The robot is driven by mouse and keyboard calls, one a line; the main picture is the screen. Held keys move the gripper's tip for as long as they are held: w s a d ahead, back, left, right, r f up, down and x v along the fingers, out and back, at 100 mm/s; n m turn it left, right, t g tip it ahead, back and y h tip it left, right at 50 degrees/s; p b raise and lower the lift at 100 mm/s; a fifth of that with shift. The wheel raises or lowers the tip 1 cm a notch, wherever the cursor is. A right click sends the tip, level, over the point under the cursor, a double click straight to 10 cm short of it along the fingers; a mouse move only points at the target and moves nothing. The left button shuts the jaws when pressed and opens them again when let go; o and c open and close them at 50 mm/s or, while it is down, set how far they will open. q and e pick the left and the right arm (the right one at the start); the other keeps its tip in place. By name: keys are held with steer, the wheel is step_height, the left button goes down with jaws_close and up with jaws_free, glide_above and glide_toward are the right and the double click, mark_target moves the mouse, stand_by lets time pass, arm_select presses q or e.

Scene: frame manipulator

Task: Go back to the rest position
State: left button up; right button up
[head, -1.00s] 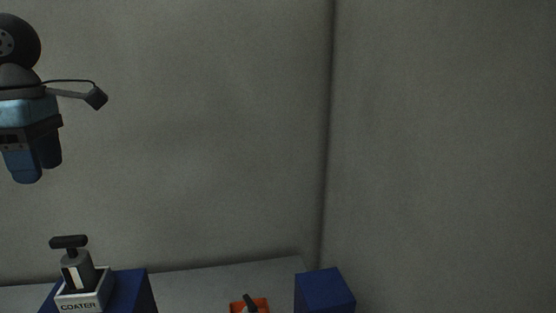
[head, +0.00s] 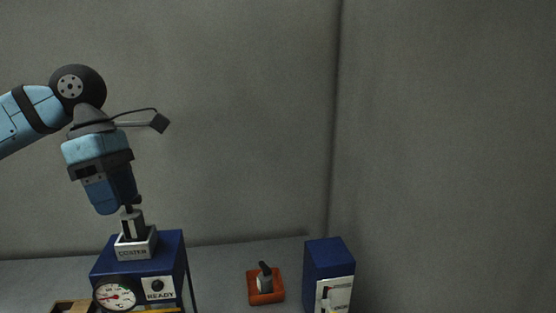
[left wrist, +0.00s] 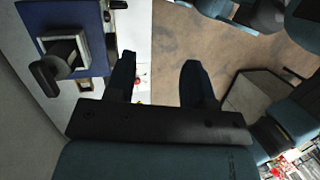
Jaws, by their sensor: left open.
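My left gripper (head: 116,207) hangs from the blue arm that comes in from the left, jaws pointing down. It is open. In the left wrist view its two dark fingers (left wrist: 160,75) stand apart with nothing held between them. In the head view it overlaps the top of the dark-handled tool (head: 132,226), which stands in a white holder labelled COATER (head: 136,249). In the left wrist view the tool's dark handle (left wrist: 53,66) lies to the left of the fingers, clear of them. My right gripper is not identifiable in these views.
The holder sits on a blue machine (head: 175,265) with a gauge (head: 115,294) and a READY panel. An orange base (head: 268,297) with a dark-topped part and a blue box (head: 328,255) stand to the right on the grey table (head: 220,265). A wall is behind.

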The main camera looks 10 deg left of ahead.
arm_select(q)
steer(key=d+f+n+g+h, duration=0.1)
steer(key=d+f+n+h, duration=0.25)
steer(key=d+h, duration=0.3)
steer(key=s+d+f+n+h, duration=0.1)
steer(key=d+f+n+h, duration=0.1)
steer(key=d+f+h, duration=0.45)
steer(key=d+f+n+g+h, duration=0.1)
steer(key=d+f+n+h, duration=0.2)
steer(key=d, duration=0.6)
steer(key=a+f+n+t+y, duration=0.3)
steer(key=f+n+t+y, duration=0.2)
steer(key=f+n+t, duration=0.85)
steer(key=a+f+n+t+y, duration=0.35)
steer(key=f+n+t, duration=0.45)
steer(key=n, duration=1)
steer(key=s+a+f+n+g+y, duration=0.2)
steer(key=s+f+n+g+y, duration=0.1)
steer(key=s+f, duration=0.4)
steer(key=s+a+f+n+g+y, duration=0.3)
steer(key=s+f, duration=0.5)
steer(key=f, duration=0.4)
steer(key=n+g+y, duration=0.1)
steer(key=n, duration=0.1)
steer(key=shift+f+n+y+p, duration=0.2)
steer(key=shift+n+y+p, duration=0.1)
steer(key=shift+y+p, duration=0.1)
arm_select(e)
steer(key=shift+s+r, duration=0.15)
steer(key=shift+r, duration=0.2)
